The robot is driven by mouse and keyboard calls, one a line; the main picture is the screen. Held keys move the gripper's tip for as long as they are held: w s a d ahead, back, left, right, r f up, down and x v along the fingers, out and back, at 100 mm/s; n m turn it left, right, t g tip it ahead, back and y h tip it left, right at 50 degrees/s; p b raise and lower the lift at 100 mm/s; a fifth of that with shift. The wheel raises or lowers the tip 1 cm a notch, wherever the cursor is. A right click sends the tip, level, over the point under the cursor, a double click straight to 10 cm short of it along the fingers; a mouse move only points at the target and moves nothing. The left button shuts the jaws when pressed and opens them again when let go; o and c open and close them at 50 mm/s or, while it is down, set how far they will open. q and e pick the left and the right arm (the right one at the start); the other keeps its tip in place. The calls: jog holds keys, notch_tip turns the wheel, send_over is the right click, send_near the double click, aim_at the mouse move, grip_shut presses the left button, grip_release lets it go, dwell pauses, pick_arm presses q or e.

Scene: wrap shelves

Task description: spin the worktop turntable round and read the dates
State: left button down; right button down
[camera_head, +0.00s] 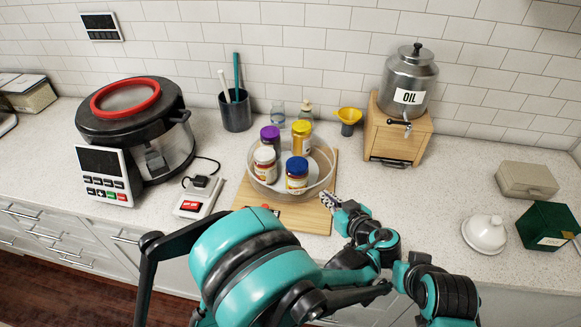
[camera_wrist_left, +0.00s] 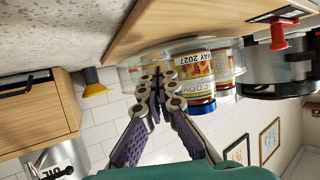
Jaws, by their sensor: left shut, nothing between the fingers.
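The turntable (camera_head: 262,187) is a round clear-walled tray on a wooden board (camera_head: 315,218). It holds a purple-lidded jar (camera_head: 270,133), a yellow-lidded jar (camera_head: 301,140), a white-lidded jar (camera_head: 265,165) and a blue-lidded jar (camera_head: 297,176). In the left wrist view, which is upside down, the blue-lidded jar (camera_wrist_left: 196,88) has a label reading "MAY 2027". The other dates cannot be read. My left gripper (camera_head: 326,199) is shut and empty at the turntable's right front rim; whether it touches cannot be told. Its fingers (camera_wrist_left: 157,72) also show in the wrist view.
A steel oil dispenser (camera_head: 410,80) on a wooden stand (camera_head: 398,128), a yellow funnel (camera_head: 349,116) and a dark utensil cup (camera_head: 236,112) stand behind. A large cooker (camera_head: 135,120) and a red switch box (camera_head: 198,202) are left. A white lidded dish (camera_head: 485,235) and green box (camera_head: 548,226) are right.

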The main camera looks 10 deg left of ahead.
aim_at(301, 195)
pick_arm(q)
jog(key=shift+w+a, duration=0.65)
jog(key=shift+a, duration=0.05)
dwell(0.5)
jog(key=shift+s+a, duration=0.95)
jog(key=shift+s, duration=0.05)
jog(key=shift+s+a, duration=0.25)
jog(key=shift+a, duration=0.4)
jog(key=shift+s+a, duration=0.2)
jog(key=shift+a, duration=0.45)
jog(key=shift+s+d, duration=0.1)
jog(key=shift+s+d+b, duration=0.25)
jog(key=shift+s+d, duration=0.1)
jog(key=shift+s, duration=0.45)
jog(key=shift+s+d+b, duration=0.2)
jog(key=shift+s+d, duration=0.1)
jog(key=shift+s, duration=0.45)
